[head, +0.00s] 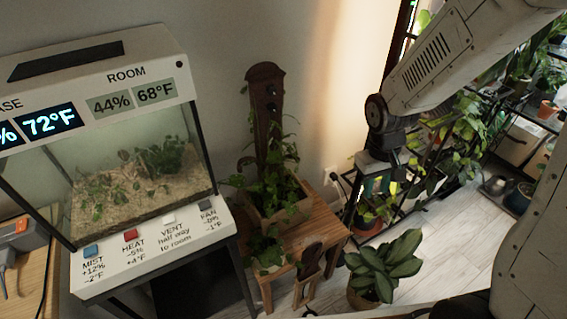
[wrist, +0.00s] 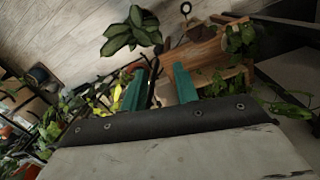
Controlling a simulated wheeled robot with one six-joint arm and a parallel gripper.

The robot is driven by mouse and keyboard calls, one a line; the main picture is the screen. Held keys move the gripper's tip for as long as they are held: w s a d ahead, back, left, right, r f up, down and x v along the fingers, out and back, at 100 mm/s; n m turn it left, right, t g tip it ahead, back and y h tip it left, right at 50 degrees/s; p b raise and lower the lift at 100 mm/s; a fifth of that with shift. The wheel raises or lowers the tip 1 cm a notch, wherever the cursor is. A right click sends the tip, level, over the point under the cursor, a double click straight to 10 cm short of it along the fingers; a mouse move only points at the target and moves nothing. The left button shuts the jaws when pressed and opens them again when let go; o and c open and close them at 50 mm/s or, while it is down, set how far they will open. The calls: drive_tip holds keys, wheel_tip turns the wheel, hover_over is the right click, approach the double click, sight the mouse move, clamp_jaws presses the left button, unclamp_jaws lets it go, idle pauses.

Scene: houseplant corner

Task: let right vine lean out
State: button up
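A wooden planter box (head: 285,214) stands on a small wooden table (head: 322,222), with a tall dark wooden post (head: 265,110) rising from it. Green vines climb around the post; a vine on its right side (head: 290,150) shows leaves close to the post. What holds it there is too small to tell. My gripper (head: 378,186) hangs to the right of the planter, apart from the vines. In the wrist view, its two teal fingers (wrist: 160,88) stand apart with nothing gripped between them. Planter leaves (wrist: 225,85) and the table (wrist: 200,55) show beyond the right finger.
A glass terrarium case (head: 140,175) with display and buttons stands at the left. A broad-leaved potted plant (head: 385,265) stands on the floor at front right. Black shelves of plants (head: 465,140) stand behind my arm. A small wooden piece (head: 308,262) is at the table's front.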

drive_tip(key=w+a+f+n+t+y, duration=0.1)
drive_tip(key=w+a+f+t, duration=0.1)
drive_tip(key=w+f, duration=0.45)
drive_tip(key=w+a+f+n+t, duration=0.1)
drive_tip(key=w+f, duration=0.2)
drive_tip(key=f, duration=0.6)
drive_tip(key=n+t+y, duration=0.3)
drive_tip(key=t+y, duration=0.8)
drive_tip(key=t, duration=0.1)
approach(280, 167)
wheel_tip(280, 167, up, 3)
drive_tip(key=w, duration=0.1)
drive_tip(key=x, duration=0.8)
drive_tip(key=shift+a, duration=0.1)
clamp_jaws()
